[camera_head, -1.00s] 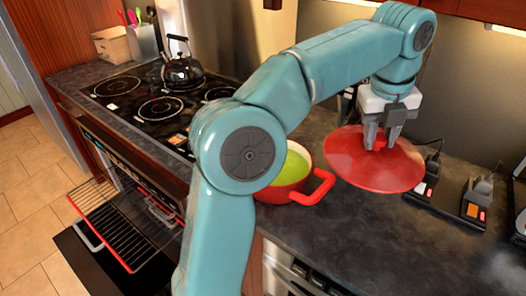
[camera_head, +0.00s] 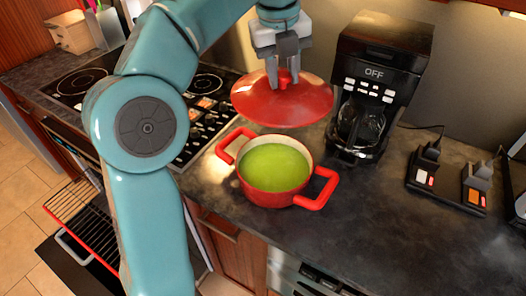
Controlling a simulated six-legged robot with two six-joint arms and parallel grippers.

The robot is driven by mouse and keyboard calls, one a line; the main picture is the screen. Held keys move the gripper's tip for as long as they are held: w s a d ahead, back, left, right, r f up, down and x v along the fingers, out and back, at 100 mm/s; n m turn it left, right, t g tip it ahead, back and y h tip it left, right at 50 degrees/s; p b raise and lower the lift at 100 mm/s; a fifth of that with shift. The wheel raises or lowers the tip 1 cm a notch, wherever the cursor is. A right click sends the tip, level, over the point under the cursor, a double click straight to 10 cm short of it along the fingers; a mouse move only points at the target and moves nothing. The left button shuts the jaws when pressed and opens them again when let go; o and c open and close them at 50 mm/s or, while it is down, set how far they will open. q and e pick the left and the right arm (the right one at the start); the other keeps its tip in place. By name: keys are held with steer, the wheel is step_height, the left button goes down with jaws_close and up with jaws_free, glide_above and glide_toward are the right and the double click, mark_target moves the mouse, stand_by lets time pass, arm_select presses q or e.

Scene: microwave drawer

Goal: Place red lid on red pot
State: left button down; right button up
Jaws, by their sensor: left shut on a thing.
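The red pot (camera_head: 272,197) stands on the dark counter, with green contents and a red handle on each side. Its top is uncovered. My left gripper (camera_head: 283,80) is shut on the knob of the red lid (camera_head: 283,104). It holds the lid in the air, above and behind the pot in the picture, slightly tilted. The lid looks apart from the pot. My right gripper is not in view.
A black coffee maker (camera_head: 384,72) stands close to the right of the lid. A black charger-like device (camera_head: 447,183) lies further right. The stove (camera_head: 205,112) is at the left, with an open oven rack (camera_head: 88,215) below. The counter right of the pot is clear.

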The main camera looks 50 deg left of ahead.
mark_target(277, 99)
arm_select(q)
steer(key=shift+s+a, duration=0.2)
steer(key=shift+a, duration=0.55)
steer(key=f+b, duration=0.1)
steer(key=f, duration=0.1)
steer(key=f+b, duration=0.1)
steer(key=f, duration=0.1)
steer(key=d+f, duration=0.1)
steer(key=f, duration=0.1)
steer(key=shift+s+f+b, duration=0.1)
steer(key=shift+s+b, duration=0.05)
steer(key=shift+b, duration=0.25)
steer(key=shift+a+f+b, duration=0.2)
steer(key=shift+f+b, duration=0.85)
steer(key=shift+f, duration=5.4)
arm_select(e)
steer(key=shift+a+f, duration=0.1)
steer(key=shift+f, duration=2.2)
arm_select(q)
steer(key=shift+f, duration=0.1)
steer(key=shift+f+b, duration=0.4)
steer(key=shift+f, duration=0.15)
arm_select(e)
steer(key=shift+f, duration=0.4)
arm_select(q)
steer(key=c, duration=0.8)
jaws_free()
